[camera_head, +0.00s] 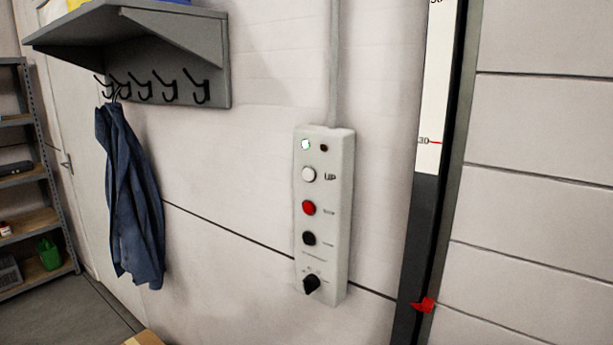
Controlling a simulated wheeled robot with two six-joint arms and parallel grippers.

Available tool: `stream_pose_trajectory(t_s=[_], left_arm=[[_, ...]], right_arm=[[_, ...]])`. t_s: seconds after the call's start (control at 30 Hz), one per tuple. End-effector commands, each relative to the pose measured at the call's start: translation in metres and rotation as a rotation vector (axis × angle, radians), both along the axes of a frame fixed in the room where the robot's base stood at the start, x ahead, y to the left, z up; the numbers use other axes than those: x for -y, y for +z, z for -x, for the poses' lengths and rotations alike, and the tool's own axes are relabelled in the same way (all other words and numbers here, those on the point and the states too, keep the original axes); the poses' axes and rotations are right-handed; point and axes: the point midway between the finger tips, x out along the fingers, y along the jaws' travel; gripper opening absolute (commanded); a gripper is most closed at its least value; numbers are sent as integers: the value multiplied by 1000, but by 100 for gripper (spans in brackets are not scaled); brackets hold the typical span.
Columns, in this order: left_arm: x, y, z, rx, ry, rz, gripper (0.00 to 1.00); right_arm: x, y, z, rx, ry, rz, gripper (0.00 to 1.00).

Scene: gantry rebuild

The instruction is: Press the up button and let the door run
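A light grey control box (322,220) is mounted on the wall near the middle of the view. Its white up button (308,174) sits near the top, with the label "UP" beside it. Below it are a red button (308,208), a black button (308,239) and a black rotary knob (311,284). The panelled door (540,180) fills the right side. A red pointer (423,305) sits low on the scale strip (433,90). Neither gripper shows.
A grey shelf with hooks (180,60) juts from the wall at upper left. A blue jacket (130,195) hangs from it. A shelving rack (30,180) stands at far left. A conduit (334,65) runs up from the box. The wall directly before the box is unobstructed.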

Motion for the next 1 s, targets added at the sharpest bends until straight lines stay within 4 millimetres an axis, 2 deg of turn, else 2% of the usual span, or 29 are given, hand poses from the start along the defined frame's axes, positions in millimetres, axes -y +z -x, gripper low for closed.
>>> stream_pose_trajectory(t_s=[0.03,0.23,0.27,1.0], left_arm=[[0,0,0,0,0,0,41],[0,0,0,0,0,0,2],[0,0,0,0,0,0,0],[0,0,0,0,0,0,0]], right_arm=[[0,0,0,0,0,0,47],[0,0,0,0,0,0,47],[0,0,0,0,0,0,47],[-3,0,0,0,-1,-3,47]])
